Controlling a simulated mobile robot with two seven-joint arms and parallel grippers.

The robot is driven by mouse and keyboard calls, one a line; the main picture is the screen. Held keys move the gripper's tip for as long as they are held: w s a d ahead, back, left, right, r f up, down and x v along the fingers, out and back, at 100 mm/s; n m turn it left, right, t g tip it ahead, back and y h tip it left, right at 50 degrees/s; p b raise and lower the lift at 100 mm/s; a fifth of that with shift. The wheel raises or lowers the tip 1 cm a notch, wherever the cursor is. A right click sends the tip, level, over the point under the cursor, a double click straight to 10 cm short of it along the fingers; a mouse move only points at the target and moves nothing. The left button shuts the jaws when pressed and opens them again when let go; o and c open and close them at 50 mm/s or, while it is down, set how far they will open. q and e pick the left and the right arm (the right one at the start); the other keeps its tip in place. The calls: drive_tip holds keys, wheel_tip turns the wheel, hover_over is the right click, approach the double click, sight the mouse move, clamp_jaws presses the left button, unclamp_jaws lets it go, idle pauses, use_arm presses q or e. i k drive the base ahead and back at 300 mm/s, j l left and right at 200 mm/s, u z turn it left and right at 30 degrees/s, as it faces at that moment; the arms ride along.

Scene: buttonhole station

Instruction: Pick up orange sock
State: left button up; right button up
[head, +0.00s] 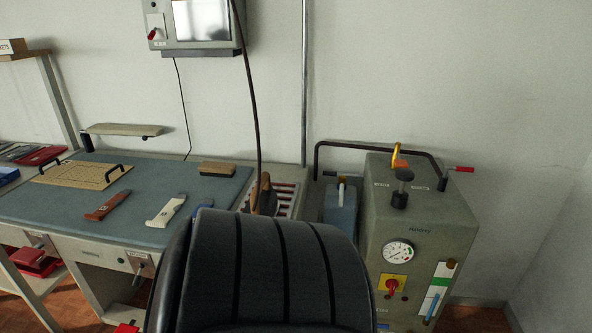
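A reddish-orange, sock-shaped item (108,205) lies flat on the blue-grey top of the workbench, left of a similar white item (166,210). It is the only sock-like thing of an orange tone that I see, and its exact colour is hard to tell. Neither of my grippers is in view.
The workbench (60,205) also carries a tan perforated board (80,174) with black handles and a brown-topped block (217,168). A grey machine (420,220) with gauge stands right. A dark ribbed form (270,275) hides the bottom centre; I cannot tell what it is.

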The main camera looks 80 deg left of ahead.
sight(120, 198)
drive_tip(key=u, duration=1.7)
